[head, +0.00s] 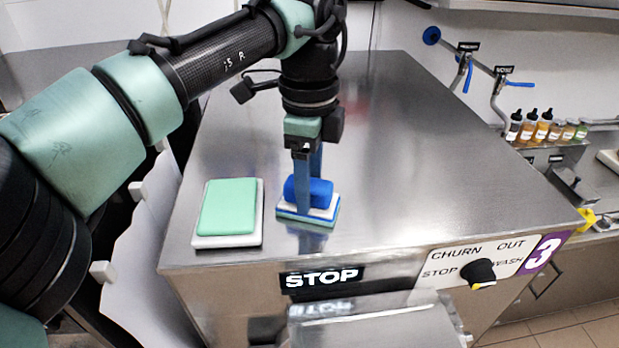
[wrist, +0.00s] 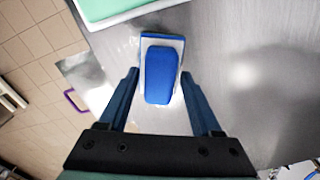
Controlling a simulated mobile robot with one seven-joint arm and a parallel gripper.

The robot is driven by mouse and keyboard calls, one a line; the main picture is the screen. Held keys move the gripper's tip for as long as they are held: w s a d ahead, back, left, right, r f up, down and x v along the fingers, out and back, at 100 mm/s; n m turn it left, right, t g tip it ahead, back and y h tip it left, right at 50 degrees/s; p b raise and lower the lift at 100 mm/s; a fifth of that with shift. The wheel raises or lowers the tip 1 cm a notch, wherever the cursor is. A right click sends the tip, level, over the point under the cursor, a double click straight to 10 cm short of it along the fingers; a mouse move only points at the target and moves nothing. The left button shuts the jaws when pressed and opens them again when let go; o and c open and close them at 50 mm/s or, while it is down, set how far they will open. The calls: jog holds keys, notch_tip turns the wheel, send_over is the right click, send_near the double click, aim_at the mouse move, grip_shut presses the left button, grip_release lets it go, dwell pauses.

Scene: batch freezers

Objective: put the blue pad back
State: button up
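The blue pad (head: 323,190) sits on a white and blue layered base (head: 290,212) on the steel machine top, near its front edge. The base has a greenish lower edge. My gripper (head: 308,196) points down over the pad, its blue fingers reaching to about the pad's height. In the wrist view, the pad (wrist: 160,76) lies between the two open fingers of my gripper (wrist: 160,74). A small gap shows at the left finger; the right finger is very close, and I cannot tell whether it touches.
A green pad (head: 229,207) on a white tray (head: 227,241) lies just left of the blue pad. A STOP sign (head: 321,278) and a knob (head: 479,271) are on the machine's front. Bottles (head: 530,127) stand at the far right. The machine top behind and right is clear.

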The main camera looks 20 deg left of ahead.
jog(key=shift+o, duration=0.2)
jog(key=shift+r, duration=0.1)
notch_tip(320, 180, up, 12)
jog(key=b, duration=0.2)
jog(key=w+d+f+m+t+h, duration=0.1)
jog(key=w+d+f+t, duration=0.15)
jog(key=d, duration=0.55)
jog(key=w+d+f+t+h, duration=0.1)
jog(key=w+d+f+t, duration=0.1)
jog(key=w+d, duration=0.35)
jog(key=d+r+n+t+h, duration=0.1)
jog(key=d+r+t+h, duration=0.25)
jog(key=d, duration=0.55)
jog(key=d+r+t+h, duration=0.2)
jog(key=d+r, duration=0.3)
jog(key=d, duration=0.3)
jog(key=s+a+r+n+t+h, duration=0.3)
jog(key=s+a+r+n+t, duration=0.2)
jog(key=s+r+n+t, duration=0.5)
jog(key=s+a+r+n+t+y, duration=0.3)
jog(key=s+a+n+y, duration=0.1)
jog(key=a, duration=0.3)
jog(key=s+a+r+n+t+y, duration=0.3)
jog(key=s+a+n+t+y, duration=0.1)
jog(key=s+a+y, duration=0.2)
jog(key=shift+s+a+r, duration=0.2)
jog(key=shift+s+a, duration=0.25)
jog(key=shift+a, duration=0.1)
